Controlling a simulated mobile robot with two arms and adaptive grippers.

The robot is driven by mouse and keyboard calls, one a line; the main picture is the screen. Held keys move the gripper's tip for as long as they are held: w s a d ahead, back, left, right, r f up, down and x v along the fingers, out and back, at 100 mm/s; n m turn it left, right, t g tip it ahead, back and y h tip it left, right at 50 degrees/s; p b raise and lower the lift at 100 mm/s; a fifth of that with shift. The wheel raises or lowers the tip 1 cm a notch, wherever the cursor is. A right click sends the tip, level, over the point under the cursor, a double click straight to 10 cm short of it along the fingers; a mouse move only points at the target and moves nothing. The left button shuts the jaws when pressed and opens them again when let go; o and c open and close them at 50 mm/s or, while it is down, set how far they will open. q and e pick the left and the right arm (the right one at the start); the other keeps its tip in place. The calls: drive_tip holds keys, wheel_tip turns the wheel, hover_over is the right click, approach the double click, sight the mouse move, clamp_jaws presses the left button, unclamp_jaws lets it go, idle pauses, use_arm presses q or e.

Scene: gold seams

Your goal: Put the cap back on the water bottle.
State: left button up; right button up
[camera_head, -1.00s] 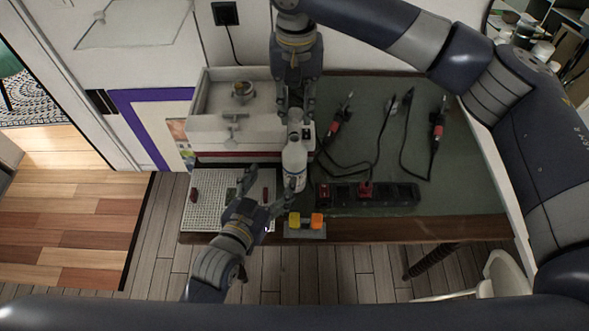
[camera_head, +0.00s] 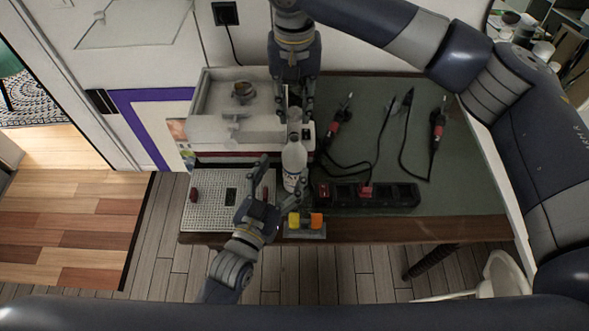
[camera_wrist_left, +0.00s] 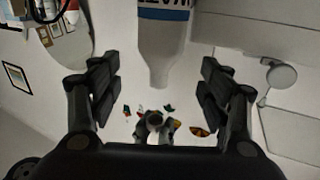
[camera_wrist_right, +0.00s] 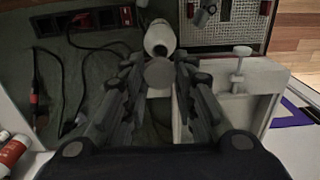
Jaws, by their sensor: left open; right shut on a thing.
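My right gripper (camera_head: 295,108) points down above the bottle's top. In the right wrist view it is shut on a round grey cap (camera_wrist_right: 159,73), just above the bottle's shoulder (camera_wrist_right: 159,40). The cap hides the mouth, so I cannot tell whether they touch.
A white drawer box (camera_head: 205,127) stands close left of the bottle. A black power strip (camera_head: 387,194) lies to the right, with corded tools (camera_head: 436,130) behind. A yellow-and-orange item (camera_head: 305,221) sits at the front edge, beside a perforated plate (camera_head: 210,215).

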sight(290, 172)
use_arm(q)
wheel_tip(290, 172, down, 5)
drive_tip(key=shift+f, duration=0.1)
drive_tip(key=x, duration=0.7)
drive_tip(key=shift+w+d+f, duration=0.1)
drive_tip(key=shift+w+f, duration=0.05)
drive_tip(key=shift+w, duration=0.05)
drive_tip(key=shift+c, duration=0.6)
drive_tip(key=c, duration=1.5)
use_arm(e)
drive_tip(key=shift+f, duration=2.5)
drive_tip(key=shift+f, duration=0.1)
drive_tip(key=shift+f, duration=0.8)
use_arm(q)
clamp_jaws()
use_arm(e)
drive_tip(key=shift+f, duration=0.55)
